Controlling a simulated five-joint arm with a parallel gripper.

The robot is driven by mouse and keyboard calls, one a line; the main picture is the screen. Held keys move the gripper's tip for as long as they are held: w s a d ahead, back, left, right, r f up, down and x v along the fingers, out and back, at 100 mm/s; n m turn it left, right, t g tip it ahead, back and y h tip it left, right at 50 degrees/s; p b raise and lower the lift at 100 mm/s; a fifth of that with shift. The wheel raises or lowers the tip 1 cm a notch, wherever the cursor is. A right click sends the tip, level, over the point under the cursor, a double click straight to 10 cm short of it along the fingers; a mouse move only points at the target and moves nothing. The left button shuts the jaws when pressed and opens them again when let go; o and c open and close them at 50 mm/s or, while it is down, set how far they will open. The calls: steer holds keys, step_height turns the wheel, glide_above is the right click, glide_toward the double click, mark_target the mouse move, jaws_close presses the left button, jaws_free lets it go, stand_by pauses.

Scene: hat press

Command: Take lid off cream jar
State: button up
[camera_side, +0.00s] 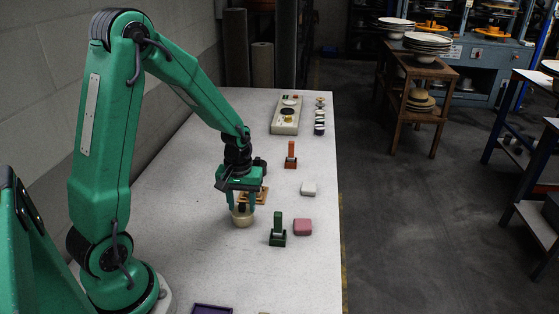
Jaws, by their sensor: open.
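The cream jar (242,220) is a small, rounded, cream-coloured pot on the pale speckled table. My gripper (242,207) points down directly over it, its two green fingers on either side of the jar's top. The jaws are open. A small dark part, which may be the lid or its knob, shows between the fingers. The fingers hide much of the top, so I cannot tell whether they touch it.
A wooden piece (262,195) lies just behind my gripper. A white block (308,188), an orange-brown block (290,156) and a control panel (287,115) are farther back. A purple tray (212,309) lies in front.

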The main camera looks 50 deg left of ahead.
mark_target(243, 206)
jaws_close()
steer(key=shift+r, duration=0.1)
stand_by(0.4)
steer(key=shift+r, duration=0.75)
steer(key=r, duration=0.1)
steer(key=d+r, duration=0.1)
steer(key=r, duration=0.1)
steer(key=s+d+r, duration=0.2)
steer(key=d+r, duration=0.4)
steer(key=d, duration=0.4)
steer(key=shift+s+d+r, duration=0.2)
steer(key=shift+s, duration=0.15)
